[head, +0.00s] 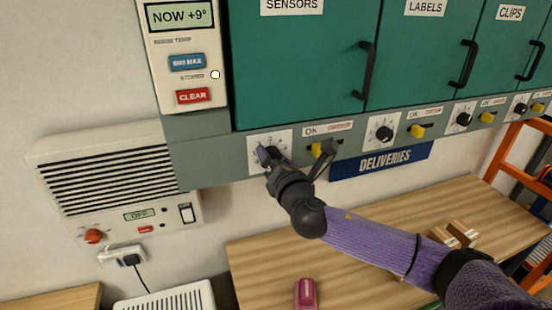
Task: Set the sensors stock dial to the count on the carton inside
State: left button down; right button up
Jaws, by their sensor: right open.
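The green sensors door (300,70) is shut, with its label at the top and a dark bar handle (364,70) on its right side. The carton inside is hidden. The sensors stock dial (284,140) is on the grey strip under the door, on a white plate, and my gripper covers part of it. My right gripper (296,152) is open, with one finger in front of the dial and the other by the yellow switch to its right. I cannot tell whether a finger touches the knob. The dial's setting is not readable. My left gripper is not in view.
Similar dials, such as the labels dial (384,134), and yellow switches line the strip to the right. A blue deliveries sign (384,160) hangs below. A wooden bench (262,265) holds a pink object (305,293) and small cartons (462,233). A wall heater (105,170) is left.

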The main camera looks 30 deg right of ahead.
grip_shut()
dwell(0.3)
jog(key=n+p, duration=0.2)
jog(key=n, duration=0.8)
jog(key=n+p, duration=0.1)
jog(key=n, duration=1)
jog(key=n+p, duration=0.2)
jog(key=n, duration=0.9)
jog(key=shift+a+f+p, duration=0.25)
jog(key=shift+p, duration=0.1)
dwell(0.4)
dwell(0.3)
